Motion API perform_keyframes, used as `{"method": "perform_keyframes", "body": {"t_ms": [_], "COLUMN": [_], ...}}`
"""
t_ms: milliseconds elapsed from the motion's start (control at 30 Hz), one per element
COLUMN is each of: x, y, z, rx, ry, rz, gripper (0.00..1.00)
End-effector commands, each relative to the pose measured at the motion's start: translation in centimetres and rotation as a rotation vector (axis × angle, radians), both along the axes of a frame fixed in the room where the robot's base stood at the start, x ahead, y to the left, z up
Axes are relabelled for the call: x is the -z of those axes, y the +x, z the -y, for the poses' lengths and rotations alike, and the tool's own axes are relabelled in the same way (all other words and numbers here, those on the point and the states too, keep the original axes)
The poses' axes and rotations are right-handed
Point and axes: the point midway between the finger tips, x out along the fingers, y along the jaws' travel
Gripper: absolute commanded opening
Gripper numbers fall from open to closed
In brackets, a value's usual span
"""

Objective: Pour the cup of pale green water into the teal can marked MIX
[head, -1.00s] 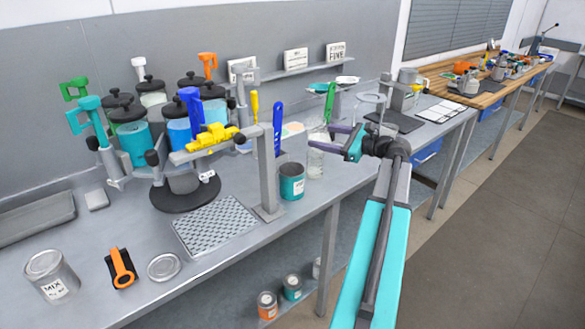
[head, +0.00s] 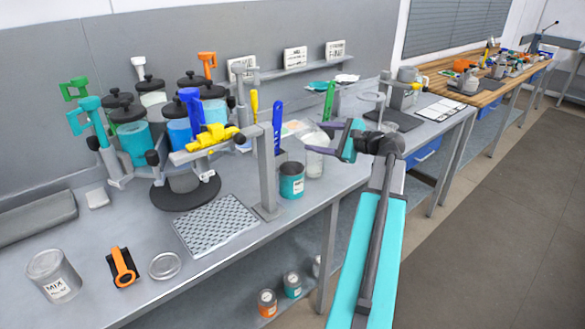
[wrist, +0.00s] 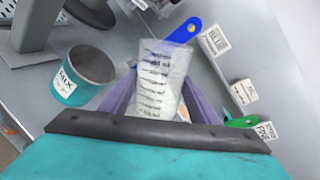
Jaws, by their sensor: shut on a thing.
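The teal can marked MIX (head: 291,181) stands upright on the bench near its front edge, open at the top. In the wrist view the can (wrist: 70,88) is to the left of the cup, apart from it, with a grey inside. The clear graduated cup (wrist: 160,75) is between my gripper's purple fingers, and its contents look pale and whitish. In the head view the cup (head: 316,162) is just right of the can. My gripper (head: 326,138) is shut on the cup. Whether the cup is tilted is hard to tell.
A grey post stand (head: 268,175) with a yellow clamp is left of the teal can. A blue spatula (head: 278,122) stands behind the can.

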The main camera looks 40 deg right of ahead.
Motion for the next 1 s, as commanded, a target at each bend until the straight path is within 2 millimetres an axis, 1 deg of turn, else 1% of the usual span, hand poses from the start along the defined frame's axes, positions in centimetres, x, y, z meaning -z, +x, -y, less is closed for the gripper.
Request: {"method": "perform_keyframes", "body": {"t_ms": [1000], "x": [0.34], "y": [0.07], "z": [-0.16], "rx": [-0.001], "ry": [-0.137], "rz": [-0.009], "gripper": [0.27]}}
